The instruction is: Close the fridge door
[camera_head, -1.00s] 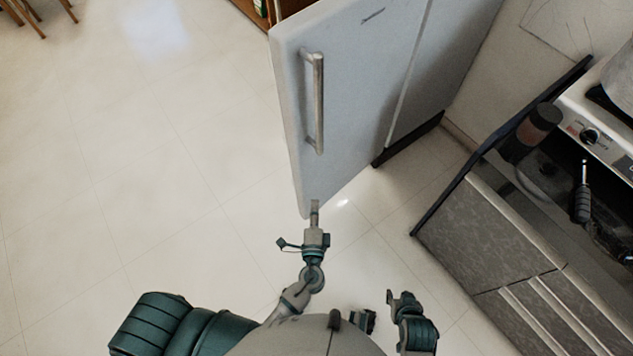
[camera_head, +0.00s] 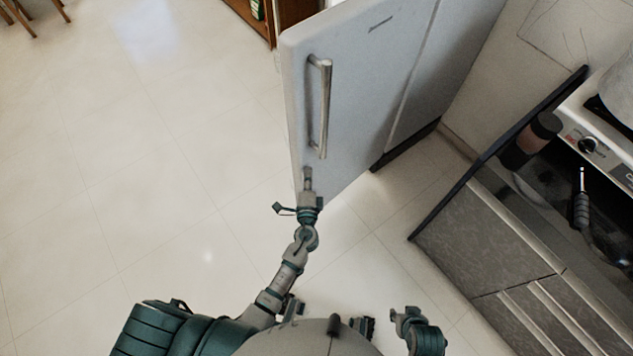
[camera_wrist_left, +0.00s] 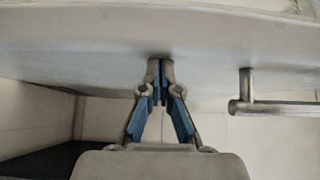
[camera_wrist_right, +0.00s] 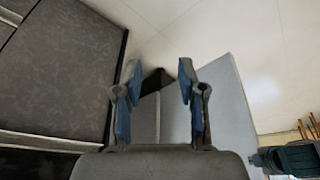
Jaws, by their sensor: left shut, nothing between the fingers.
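The fridge door (camera_head: 350,90) is a pale grey panel standing open in the head view. A vertical metal handle (camera_head: 320,108) is near its left edge. My left gripper (camera_head: 307,175) is shut and empty, with its fingertips at the lower left of the door, below the handle. In the left wrist view, its closed fingertips (camera_wrist_left: 160,68) are against or very close to the door panel (camera_wrist_left: 85,62), with the handle (camera_wrist_left: 246,98) to their right; contact is unclear. My right gripper (camera_wrist_right: 158,82) is open and empty in the right wrist view, apart from the door.
A kitchen counter with a stove (camera_head: 590,150) and dark drawers (camera_head: 490,240) stands at the right. A brown cabinet (camera_head: 262,15) is behind the door. The tiled floor (camera_head: 150,160) at left is clear.

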